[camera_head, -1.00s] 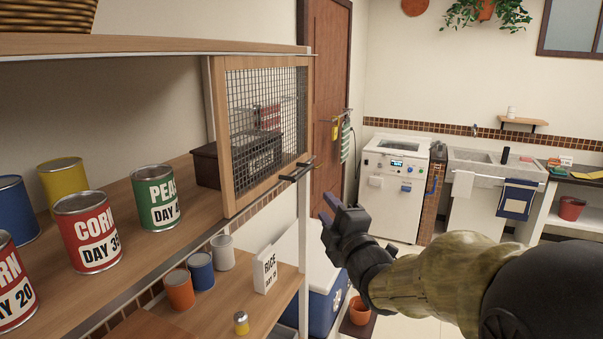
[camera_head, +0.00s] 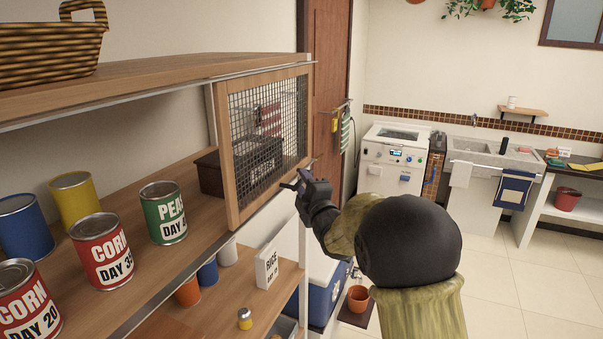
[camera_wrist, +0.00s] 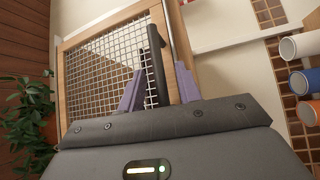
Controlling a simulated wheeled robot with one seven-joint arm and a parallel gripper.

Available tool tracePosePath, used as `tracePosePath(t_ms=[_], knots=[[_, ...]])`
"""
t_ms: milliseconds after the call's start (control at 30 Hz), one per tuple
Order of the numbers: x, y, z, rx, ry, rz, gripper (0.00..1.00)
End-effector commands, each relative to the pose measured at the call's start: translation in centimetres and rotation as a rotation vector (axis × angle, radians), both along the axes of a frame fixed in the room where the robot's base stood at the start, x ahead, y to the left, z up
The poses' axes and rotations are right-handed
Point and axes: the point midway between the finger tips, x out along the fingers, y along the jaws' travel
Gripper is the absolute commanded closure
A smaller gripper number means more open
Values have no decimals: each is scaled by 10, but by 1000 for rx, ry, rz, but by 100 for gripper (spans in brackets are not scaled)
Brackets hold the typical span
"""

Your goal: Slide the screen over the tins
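The sliding screen (camera_head: 231,165), wire mesh in a wooden frame, hangs at the right end of the upper shelf bay. Its dark bar handle (camera_wrist: 155,65) is on the right side of the frame in the head view. The tins stand uncovered to its left: green peas (camera_head: 163,213), red corn (camera_head: 101,252), another red corn (camera_head: 27,300), yellow (camera_head: 75,200) and blue (camera_head: 22,228). My gripper (camera_head: 305,183) is at the handle. In the wrist view my gripper (camera_wrist: 159,72) has its purple fingers apart, one on each side of the handle; contact is unclear.
A dark box (camera_head: 209,173) sits behind the screen. The lower shelf holds a rice box (camera_head: 267,267), cups (camera_head: 228,252) and a small jar (camera_head: 245,319). A blue cooler (camera_head: 322,300) and a terracotta pot (camera_head: 358,298) are below my arm. A rail (camera_head: 180,85) runs along the top shelf edge.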

Motion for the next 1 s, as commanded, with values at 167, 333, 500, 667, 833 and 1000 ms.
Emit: tracePosePath(t_ms=[167,333,500,667,833,1000], knots=[[15,7,4,0,0,0,66],[17,8,3,1,0,0,66],[17,8,2,1,0,0,70],[17,8,3,1,0,0,100],[17,8,2,1,0,0,100],[15,10,1,1,0,3,100]])
